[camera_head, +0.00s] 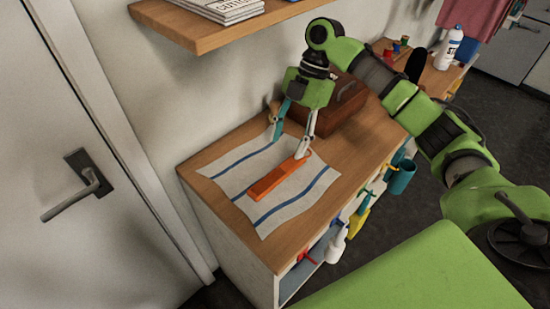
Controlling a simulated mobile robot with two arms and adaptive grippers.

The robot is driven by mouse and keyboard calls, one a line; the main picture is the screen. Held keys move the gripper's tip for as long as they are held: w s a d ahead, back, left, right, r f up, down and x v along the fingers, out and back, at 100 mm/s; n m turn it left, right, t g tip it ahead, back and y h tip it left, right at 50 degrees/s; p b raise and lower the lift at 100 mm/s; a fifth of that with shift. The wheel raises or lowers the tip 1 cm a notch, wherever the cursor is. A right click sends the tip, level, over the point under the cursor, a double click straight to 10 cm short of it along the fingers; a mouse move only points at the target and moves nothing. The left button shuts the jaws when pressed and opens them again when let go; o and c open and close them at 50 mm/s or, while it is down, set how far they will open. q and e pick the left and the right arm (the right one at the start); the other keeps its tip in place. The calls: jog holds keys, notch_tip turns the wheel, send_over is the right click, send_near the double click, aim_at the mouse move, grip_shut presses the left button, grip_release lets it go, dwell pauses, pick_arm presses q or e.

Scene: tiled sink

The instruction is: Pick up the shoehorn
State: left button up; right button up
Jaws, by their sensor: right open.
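The orange shoehorn (272,182) lies flat on a white cloth with blue stripes (230,170) on the wooden cabinet top. Its far end reaches toward my right gripper. My right gripper (291,147) points down over the cloth, open and empty. One fingertip overlaps the far end of the shoehorn in the picture; I cannot tell whether they touch. The other finger is to the left, apart from the shoehorn. My left gripper is not in view.
A brown wooden box (338,110) stands just behind my right gripper. A wall shelf (205,28) with magazines hangs above. A white door (75,120) is at the left. Several small items and a teal cup (402,178) hang on the cabinet's front side.

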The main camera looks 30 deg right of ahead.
aim_at(283, 170)
jog(key=shift+s+a+f, duration=0.3)
jog(key=shift+s+f, duration=0.35)
jog(key=shift+f, duration=0.05)
notch_tip(283, 170, down, 2)
jog(key=shift+s+a+f+p, duration=0.1)
jog(key=shift+s+f+p, duration=0.05)
jog(key=shift+p, duration=0.5)
jog(key=shift+x, duration=1.2)
jog(key=shift+f, duration=0.4)
jog(key=c, duration=1.2)
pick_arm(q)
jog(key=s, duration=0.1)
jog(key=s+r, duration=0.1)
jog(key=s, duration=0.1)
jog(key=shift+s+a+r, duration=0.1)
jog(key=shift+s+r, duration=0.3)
